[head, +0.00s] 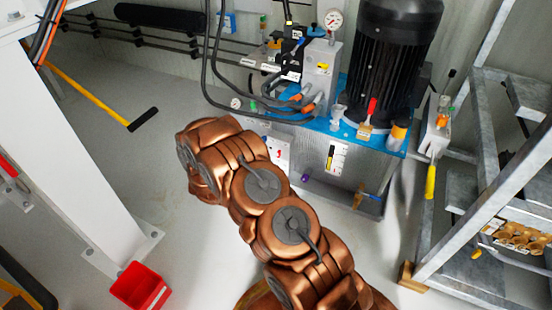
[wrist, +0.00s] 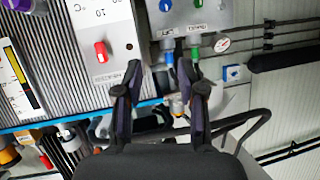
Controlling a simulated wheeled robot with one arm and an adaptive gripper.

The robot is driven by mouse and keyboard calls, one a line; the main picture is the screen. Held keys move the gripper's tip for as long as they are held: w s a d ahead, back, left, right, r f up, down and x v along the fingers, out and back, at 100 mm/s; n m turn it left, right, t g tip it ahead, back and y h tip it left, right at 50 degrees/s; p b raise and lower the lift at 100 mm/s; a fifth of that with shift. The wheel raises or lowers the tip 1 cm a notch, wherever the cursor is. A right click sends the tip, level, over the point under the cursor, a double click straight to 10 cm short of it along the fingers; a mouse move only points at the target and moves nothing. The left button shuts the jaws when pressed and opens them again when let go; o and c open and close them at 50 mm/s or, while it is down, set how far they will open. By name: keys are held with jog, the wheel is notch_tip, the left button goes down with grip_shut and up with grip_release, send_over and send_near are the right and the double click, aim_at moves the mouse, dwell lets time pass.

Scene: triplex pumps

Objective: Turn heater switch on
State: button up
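A small red switch (wrist: 101,51) sits on a light panel (wrist: 120,30) in the wrist view, beside a black dot and a label too small to read. Part of a dial marked in °C shows above it. The same panel (head: 278,150) shows in the head view on the front of the blue-topped pump unit, partly behind my arm. My gripper (wrist: 163,70) is open and empty in the wrist view. The red switch lies left of both fingers, and the left finger overlaps the panel's lower right edge. The fingers are hidden in the head view.
A level gauge (wrist: 20,78) is on the ribbed tank. A black motor (head: 395,60) and hoses stand above the tank. A metal rack (head: 470,220) is at right; floor at left is mostly open.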

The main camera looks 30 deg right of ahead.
aim_at(278, 154)
jog(key=s+d+f+h, duration=0.3)
jog(key=s+d+h, duration=0.2)
jog(key=s+d, duration=0.1)
jog(key=shift+m, duration=0.3)
jog(key=b+x, duration=0.3)
jog(key=x, duration=0.2)
jog(key=shift+w+d+r+b, duration=0.15)
jog(key=shift+w+d+b, duration=0.05)
jog(key=shift+d+b, duration=0.15)
jog(key=shift+x, duration=0.9)
jog(key=shift+r, duration=0.15)
grip_shut()
jog(key=shift+a, duration=0.1)
